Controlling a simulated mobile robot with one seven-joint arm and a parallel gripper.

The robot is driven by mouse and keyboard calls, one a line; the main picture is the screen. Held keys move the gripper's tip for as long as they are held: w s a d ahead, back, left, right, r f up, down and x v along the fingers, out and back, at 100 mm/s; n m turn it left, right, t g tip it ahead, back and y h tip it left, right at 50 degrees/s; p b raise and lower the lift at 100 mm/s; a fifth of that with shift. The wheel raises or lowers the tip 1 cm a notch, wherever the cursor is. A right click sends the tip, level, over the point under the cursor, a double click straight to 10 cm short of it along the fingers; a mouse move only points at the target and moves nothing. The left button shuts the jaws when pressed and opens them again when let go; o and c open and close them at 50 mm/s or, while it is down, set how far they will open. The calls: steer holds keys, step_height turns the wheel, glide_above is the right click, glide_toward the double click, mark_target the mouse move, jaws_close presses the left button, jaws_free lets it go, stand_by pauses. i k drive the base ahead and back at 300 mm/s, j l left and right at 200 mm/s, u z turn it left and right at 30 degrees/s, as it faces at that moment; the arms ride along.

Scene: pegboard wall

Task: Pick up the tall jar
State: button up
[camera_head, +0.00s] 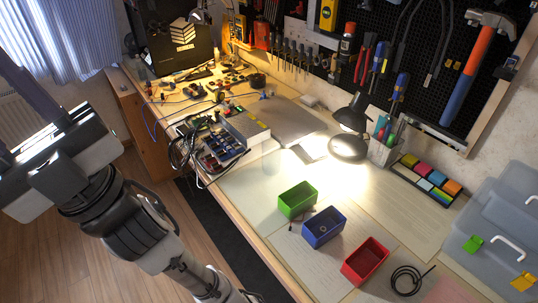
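A faint, clear upright shape (269,161), which looks like a tall glass jar, stands on the workbench (238,192) just right of the blue-lined parts tray. It is nearly see-through, so its rim and outline are hard to make out. No other tall jar is clear to me. My arm (125,222) runs along the left side and bottom of the view, over the floor and off the bench. I cannot make out my gripper's fingers in this view.
A parts tray (218,150) with cables stands left of the clear shape. Green (297,200), blue (323,228) and red (365,262) bins stand nearer the front. A lit desk lamp (350,118) stands behind. Tools hang on the pegboard.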

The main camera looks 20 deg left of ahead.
mark_target(271, 143)
steer(key=i+j, duration=0.2)
steer(key=j, duration=0.15)
steer(key=i+j, duration=0.45)
steer(key=j, duration=0.25)
